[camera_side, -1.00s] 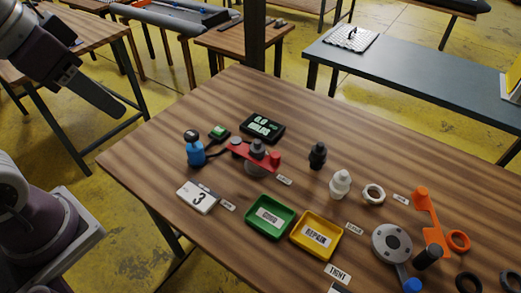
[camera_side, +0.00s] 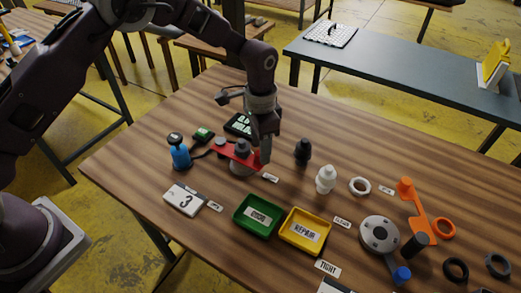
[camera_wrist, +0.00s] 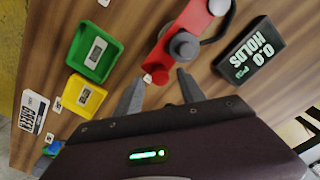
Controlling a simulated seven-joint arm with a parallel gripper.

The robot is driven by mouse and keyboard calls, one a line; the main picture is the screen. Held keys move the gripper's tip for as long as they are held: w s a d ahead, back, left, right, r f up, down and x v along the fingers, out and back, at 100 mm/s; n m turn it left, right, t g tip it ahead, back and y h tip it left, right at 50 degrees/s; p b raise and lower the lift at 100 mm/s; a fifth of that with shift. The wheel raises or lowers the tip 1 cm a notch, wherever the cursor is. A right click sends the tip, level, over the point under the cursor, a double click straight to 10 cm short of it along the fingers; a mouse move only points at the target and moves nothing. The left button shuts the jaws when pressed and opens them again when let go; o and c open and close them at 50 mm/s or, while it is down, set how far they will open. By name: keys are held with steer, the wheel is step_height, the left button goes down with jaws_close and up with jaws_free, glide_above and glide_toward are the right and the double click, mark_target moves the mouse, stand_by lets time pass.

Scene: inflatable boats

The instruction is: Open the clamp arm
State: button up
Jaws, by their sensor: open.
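The red clamp arm (camera_side: 229,151) lies flat across a grey round fixture (camera_side: 241,168) on the wooden table, with a dark grey knob on top of it. In the wrist view the red clamp arm (camera_wrist: 174,40) runs from a grey pivot at the upper right to a red end knob (camera_wrist: 158,75). My gripper (camera_side: 264,157) points down at the clamp arm's right end. In the wrist view my gripper (camera_wrist: 160,77) has its fingers apart, with the red end knob between or just beyond the tips. I cannot tell if they touch. In the side view the fingers partly hide that end.
A display (camera_wrist: 250,60) reading 0.0 stands behind the clamp. A blue hand pump (camera_side: 179,152) is to its left. A green tray (camera_side: 246,228) and a yellow tray (camera_side: 291,241) lie in front. A black valve (camera_side: 303,151) and a white valve (camera_side: 325,180) stand to the right.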

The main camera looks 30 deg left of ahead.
steer(key=shift+f, duration=0.9)
steer(key=shift+c, duration=0.5)
jaws_close()
